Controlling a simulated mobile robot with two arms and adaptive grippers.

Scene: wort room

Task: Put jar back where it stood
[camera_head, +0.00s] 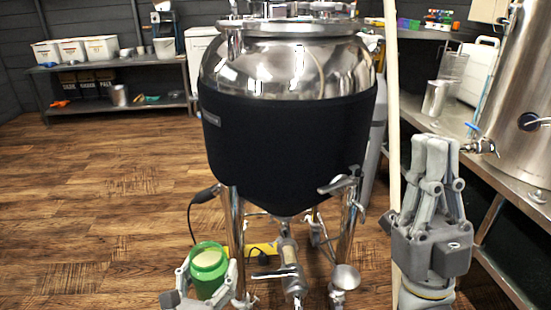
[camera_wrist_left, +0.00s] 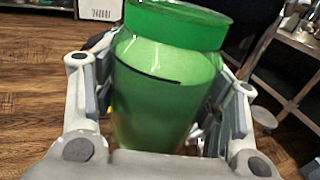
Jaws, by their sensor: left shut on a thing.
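The jar (camera_head: 208,261) is green with a green lid and shows low in the head view, left of the steel tank's legs. My left gripper (camera_head: 207,283) is shut on it, with a finger on either side. In the left wrist view the jar (camera_wrist_left: 165,85) fills the space between the gripper's fingers, lid away from the palm, with a dark line across its side. Its lower end is hidden by the gripper. My right gripper (camera_head: 434,145) points upward at the right, its fingers together and nothing visible between them.
A steel tank (camera_head: 290,75) with a black jacket (camera_head: 285,140) stands in the middle on metal legs, with valves below. A metal shelf (camera_head: 110,66) with white bins stands at the back left. A bench (camera_head: 510,170) with a steel vessel (camera_head: 520,90) runs along the right. The wooden floor at left is clear.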

